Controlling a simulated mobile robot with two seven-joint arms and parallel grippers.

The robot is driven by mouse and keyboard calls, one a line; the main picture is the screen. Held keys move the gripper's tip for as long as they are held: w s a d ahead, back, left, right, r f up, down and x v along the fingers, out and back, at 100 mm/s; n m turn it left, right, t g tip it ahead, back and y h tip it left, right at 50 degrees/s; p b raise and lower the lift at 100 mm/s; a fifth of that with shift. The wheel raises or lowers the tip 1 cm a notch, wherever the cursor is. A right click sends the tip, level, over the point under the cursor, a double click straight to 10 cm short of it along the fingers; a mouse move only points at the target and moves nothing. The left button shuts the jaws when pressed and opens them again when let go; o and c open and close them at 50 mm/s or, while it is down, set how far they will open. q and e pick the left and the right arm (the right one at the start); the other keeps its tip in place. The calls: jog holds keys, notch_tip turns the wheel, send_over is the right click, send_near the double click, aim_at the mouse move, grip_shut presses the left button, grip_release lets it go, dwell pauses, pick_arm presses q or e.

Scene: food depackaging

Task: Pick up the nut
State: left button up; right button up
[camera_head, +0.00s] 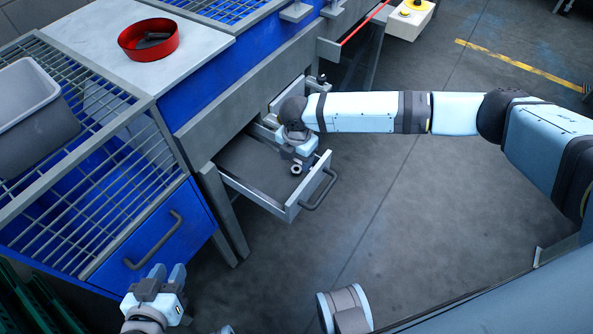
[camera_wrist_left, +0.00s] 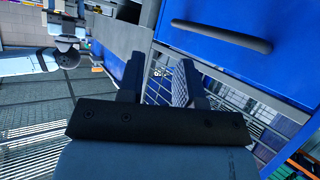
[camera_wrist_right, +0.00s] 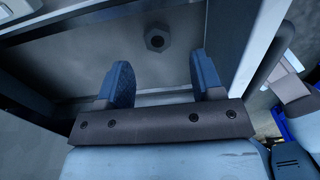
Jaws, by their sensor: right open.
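The nut (camera_wrist_right: 157,39) is a small dark hexagonal piece with a round hole. My right gripper (camera_head: 299,158) reaches down into the drawer, close to the nut. In the right wrist view its two fingers (camera_wrist_right: 160,82) are apart with nothing between them, and the nut lies beyond the tips, roughly centred. My left gripper (camera_head: 165,276) is open and empty in front of the blue cabinet, and its spread fingers show in the left wrist view (camera_wrist_left: 157,80).
The drawer's front panel and dark handle (camera_head: 320,190) stand close to my right gripper, with drawer walls around it. A red round tray (camera_head: 133,53) holding a dark item sits on the bench. A grey bin (camera_head: 28,90) rests on the wire rack. The floor right of the drawer is clear.

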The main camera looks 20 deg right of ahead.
aim_at(296, 170)
notch_tip(296, 170, down, 4)
jog(key=shift+a+f+b, duration=0.1)
jog(key=shift+b, duration=0.6)
jog(key=shift+f, duration=0.3)
jog(key=c, duration=1)
pick_arm(q)
jog(key=shift+w+d+r+t+h, duration=0.3)
jog(key=shift+w+d+r+t, duration=0.15)
jog(key=shift+r, duration=0.15)
jog(key=shift+s, duration=0.1)
pick_arm(e)
jog(key=shift+r, duration=0.1)
